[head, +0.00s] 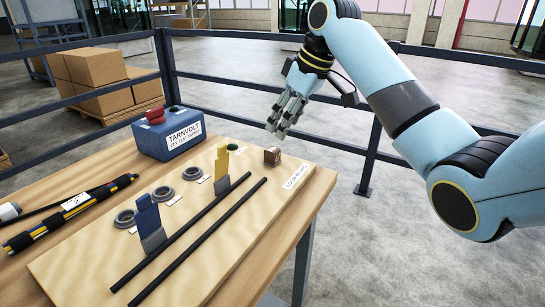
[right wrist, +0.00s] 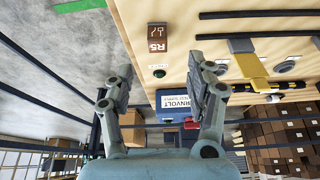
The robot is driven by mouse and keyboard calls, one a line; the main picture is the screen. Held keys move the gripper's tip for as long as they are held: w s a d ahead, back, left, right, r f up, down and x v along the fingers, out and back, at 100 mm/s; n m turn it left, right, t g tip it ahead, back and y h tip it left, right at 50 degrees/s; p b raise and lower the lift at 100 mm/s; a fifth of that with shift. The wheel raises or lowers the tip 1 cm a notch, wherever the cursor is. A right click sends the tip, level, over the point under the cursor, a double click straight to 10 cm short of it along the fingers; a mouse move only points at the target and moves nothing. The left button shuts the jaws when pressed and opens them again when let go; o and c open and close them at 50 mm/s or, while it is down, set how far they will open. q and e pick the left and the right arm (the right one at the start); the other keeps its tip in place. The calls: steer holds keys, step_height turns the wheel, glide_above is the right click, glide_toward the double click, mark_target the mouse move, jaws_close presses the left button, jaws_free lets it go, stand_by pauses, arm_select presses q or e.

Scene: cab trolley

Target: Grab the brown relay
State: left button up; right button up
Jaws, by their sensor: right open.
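The brown relay (head: 272,156) is a small cube standing near the far right corner of the wooden board (head: 215,240), beside a white label. It also shows in the right wrist view (right wrist: 157,37), where its face reads "R5". My right gripper (head: 281,118) is open and empty, above and behind the relay, with its fingers pointing down. In the right wrist view the relay lies beyond the open fingertips (right wrist: 160,72), roughly in line with the gap between them. They are apart from it. My left gripper is not in view.
A yellow-handled lever (head: 221,165) and a blue-handled lever (head: 147,215) rise from the board by two black rails. A green button (head: 233,147) sits left of the relay. Railings surround the table.

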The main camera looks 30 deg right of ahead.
mark_target(273, 149)
steer(key=x, duration=0.9)
steer(key=shift+w+b, duration=0.2)
steer(key=shift+b, duration=0.2)
jaws_close()
steer(key=shift+r, duration=0.2)
